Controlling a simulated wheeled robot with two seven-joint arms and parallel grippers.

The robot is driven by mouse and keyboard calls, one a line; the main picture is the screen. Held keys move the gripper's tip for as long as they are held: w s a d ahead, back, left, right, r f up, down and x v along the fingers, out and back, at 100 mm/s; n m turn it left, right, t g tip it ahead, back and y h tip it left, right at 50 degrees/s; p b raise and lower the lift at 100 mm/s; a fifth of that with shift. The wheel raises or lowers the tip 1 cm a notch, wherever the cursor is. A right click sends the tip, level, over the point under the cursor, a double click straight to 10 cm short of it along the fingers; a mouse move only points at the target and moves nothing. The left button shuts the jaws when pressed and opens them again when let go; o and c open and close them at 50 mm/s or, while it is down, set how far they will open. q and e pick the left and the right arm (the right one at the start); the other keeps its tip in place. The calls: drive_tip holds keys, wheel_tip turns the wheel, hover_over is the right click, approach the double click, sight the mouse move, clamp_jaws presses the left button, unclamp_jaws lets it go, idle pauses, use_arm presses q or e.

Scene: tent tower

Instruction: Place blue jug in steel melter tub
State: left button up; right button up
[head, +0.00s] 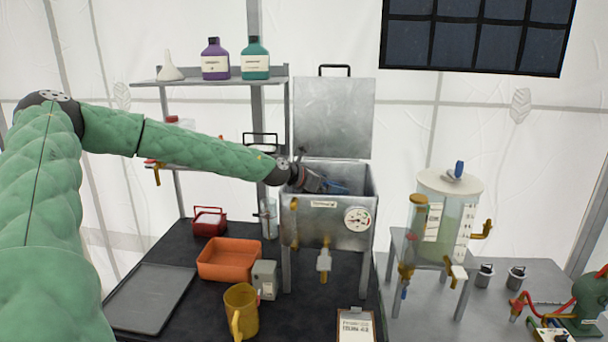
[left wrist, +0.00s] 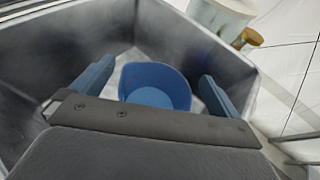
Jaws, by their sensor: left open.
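The steel melter tub (head: 310,222) stands on legs on the dark table, with its lid (head: 333,115) raised upright behind it. A round gauge and taps are on its front. My left gripper (head: 335,187) reaches into the tub from the left. In the left wrist view the blue jug (left wrist: 155,88) is inside the tub, its open mouth facing up towards the camera. My left gripper's two blue fingers (left wrist: 152,88) are spread on either side of the jug, with gaps visible. In the head view the tub's front wall hides most of the jug. My right gripper is not visible.
A yellow jug (head: 241,310), an orange tub (head: 229,259), a grey box (head: 264,279) and a dark tray (head: 150,298) are on the table left of the melter. A clear tank (head: 447,225) stands to the right. A shelf (head: 220,82) with bottles is behind.

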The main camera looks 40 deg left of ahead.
use_arm(q)
drive_tip(key=shift+s+r+p, duration=0.1)
drive_tip(key=shift+p, duration=0.65)
drive_tip(key=shift+s+r, duration=0.1)
drive_tip(key=shift+s+a+r, duration=0.2)
drive_tip(key=shift+s+r, duration=0.2)
drive_tip(key=shift+s, duration=0.1)
drive_tip(key=shift+b+v, duration=0.4)
drive_tip(key=shift+v, duration=0.5)
drive_tip(key=shift+s+a+r, duration=0.35)
drive_tip(key=shift+s+r, duration=0.05)
drive_tip(key=shift+s, duration=0.1)
drive_tip(key=b+v, duration=0.1)
drive_tip(key=v, duration=0.6)
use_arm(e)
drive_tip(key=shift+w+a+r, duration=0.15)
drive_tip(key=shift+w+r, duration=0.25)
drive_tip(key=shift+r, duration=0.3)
